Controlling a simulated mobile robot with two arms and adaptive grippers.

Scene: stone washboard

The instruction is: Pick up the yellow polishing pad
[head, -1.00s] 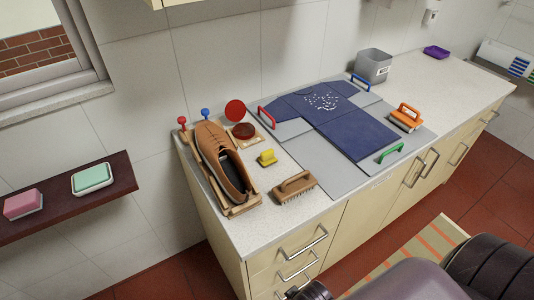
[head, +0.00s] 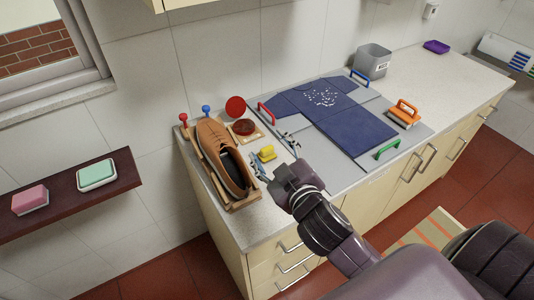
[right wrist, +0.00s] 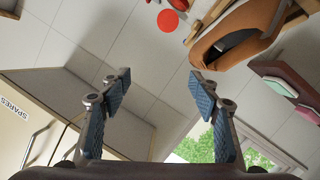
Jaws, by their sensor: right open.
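The yellow polishing pad (head: 267,153) lies on the counter between the brown shoe (head: 222,155) and the grey folding board. My right gripper (head: 274,156) is open in the head view, its fingers spread to either side of the pad as seen from above. I cannot tell how high the fingers are over the counter. In the right wrist view the open gripper (right wrist: 160,88) has nothing between its fingers, and the pad does not show there. My left gripper is not in view.
The shoe stands in a wooden frame left of my gripper. The folding board (head: 336,168) with a blue shirt (head: 350,128) is to the right. A grey bin (head: 373,62) stands at the back.

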